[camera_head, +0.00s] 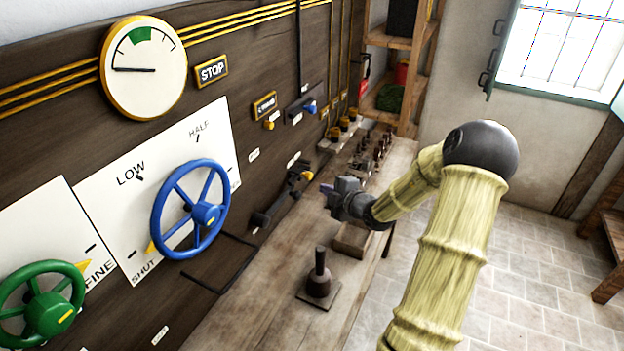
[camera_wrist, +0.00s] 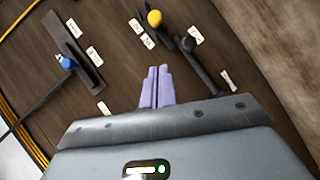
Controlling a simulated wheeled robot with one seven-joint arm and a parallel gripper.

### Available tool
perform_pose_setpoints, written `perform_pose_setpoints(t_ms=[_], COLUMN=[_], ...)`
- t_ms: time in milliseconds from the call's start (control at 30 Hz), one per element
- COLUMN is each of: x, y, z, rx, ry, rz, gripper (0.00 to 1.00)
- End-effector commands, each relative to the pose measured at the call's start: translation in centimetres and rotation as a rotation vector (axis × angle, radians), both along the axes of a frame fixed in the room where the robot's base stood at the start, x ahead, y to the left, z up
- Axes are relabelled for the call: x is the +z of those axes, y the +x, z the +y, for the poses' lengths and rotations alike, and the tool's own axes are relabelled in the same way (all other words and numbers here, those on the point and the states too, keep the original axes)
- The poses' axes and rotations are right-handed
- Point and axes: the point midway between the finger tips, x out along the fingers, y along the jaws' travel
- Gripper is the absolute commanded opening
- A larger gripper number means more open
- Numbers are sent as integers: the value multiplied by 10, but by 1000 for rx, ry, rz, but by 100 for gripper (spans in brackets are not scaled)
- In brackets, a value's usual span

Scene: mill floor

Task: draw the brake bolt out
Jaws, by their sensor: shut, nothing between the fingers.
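A yellow knob (camera_head: 307,175) sits at the upper end of a dark fitting on the wooden wall panel, with a dark lever (camera_head: 268,212) sloping down to the left. In the wrist view the yellow knob (camera_wrist: 154,18) and dark lever (camera_wrist: 205,72) lie beyond my fingers. My gripper (camera_head: 326,188) is shut and empty, in front of the panel to the right of the yellow knob. Its purple fingertips (camera_wrist: 157,70) lie together, apart from the knob.
A blue knob (camera_head: 310,106) on a dark plate is higher on the panel. A blue wheel (camera_head: 207,214) and green wheel (camera_head: 45,312) are at left.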

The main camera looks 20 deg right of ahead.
Motion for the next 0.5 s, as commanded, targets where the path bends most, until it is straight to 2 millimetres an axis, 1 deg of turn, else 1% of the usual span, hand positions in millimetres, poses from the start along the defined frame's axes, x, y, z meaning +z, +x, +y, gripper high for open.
perform_pose_setpoints(t_ms=[167,267,367,500], x=[-1,-4,-8,-15], y=[4,12,25,48], z=[2,2,3,6], rx=[4,2,1,0], ry=[-1,-2,-2,-1], rz=[1,1,1,1], gripper=[0,0,0,0])
